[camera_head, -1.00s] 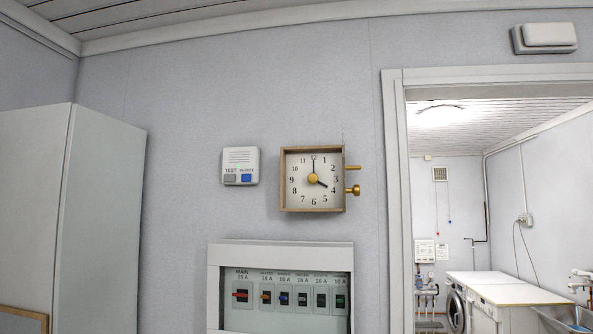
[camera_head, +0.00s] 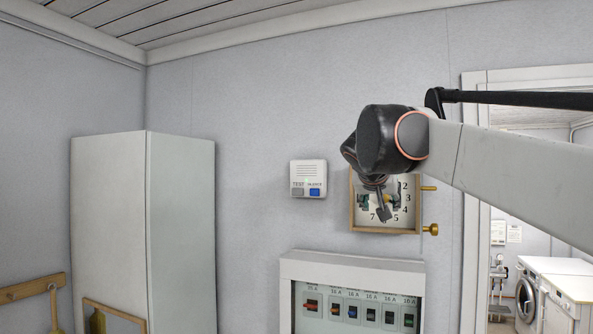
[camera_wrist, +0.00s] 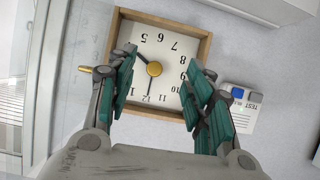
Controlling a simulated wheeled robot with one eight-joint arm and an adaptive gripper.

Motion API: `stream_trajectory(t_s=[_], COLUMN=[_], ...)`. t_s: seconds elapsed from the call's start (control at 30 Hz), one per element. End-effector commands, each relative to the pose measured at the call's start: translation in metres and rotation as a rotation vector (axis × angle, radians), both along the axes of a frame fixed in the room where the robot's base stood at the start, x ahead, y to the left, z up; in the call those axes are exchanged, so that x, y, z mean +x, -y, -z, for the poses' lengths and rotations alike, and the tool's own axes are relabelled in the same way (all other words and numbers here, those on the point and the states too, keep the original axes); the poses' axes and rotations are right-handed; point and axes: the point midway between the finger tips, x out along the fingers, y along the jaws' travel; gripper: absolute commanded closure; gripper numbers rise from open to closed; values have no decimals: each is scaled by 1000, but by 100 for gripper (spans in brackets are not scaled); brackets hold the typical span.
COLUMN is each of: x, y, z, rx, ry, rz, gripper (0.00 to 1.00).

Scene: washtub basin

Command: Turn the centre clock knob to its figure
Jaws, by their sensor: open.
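The square clock (camera_head: 409,226) has a wooden frame and hangs on the wall. My gripper (camera_head: 378,201) is in front of its face in the head view and hides the left and upper parts. In the wrist view the clock (camera_wrist: 178,50) appears upside down. Its round brass centre knob (camera_wrist: 154,69) stands out from the dial. One dark hand points at the 12; the other points up-left, partly behind a finger. My gripper (camera_wrist: 167,66) is open, its green-padded fingers on either side of the knob, with a gap to it. I cannot tell the distance to the face.
A TEST button box (camera_head: 308,176) hangs left of the clock. A breaker panel (camera_head: 350,268) is below. A tall cabinet (camera_head: 178,230) stands left.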

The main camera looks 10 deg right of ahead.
Motion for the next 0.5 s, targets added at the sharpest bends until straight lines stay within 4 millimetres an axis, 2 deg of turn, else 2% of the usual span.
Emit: stream_trajectory(t_s=[0.03,0.1,0.17,0.37,0.5], x=[10,18,22,35,53], y=[4,7,8,17,30], z=[-23,-37,-44,-40,-30], rx=[-4,-9,-10,-11,-11], ry=[19,37,46,53,53], rz=[7,14,18,21,21], gripper=[53,53,53,53,53])
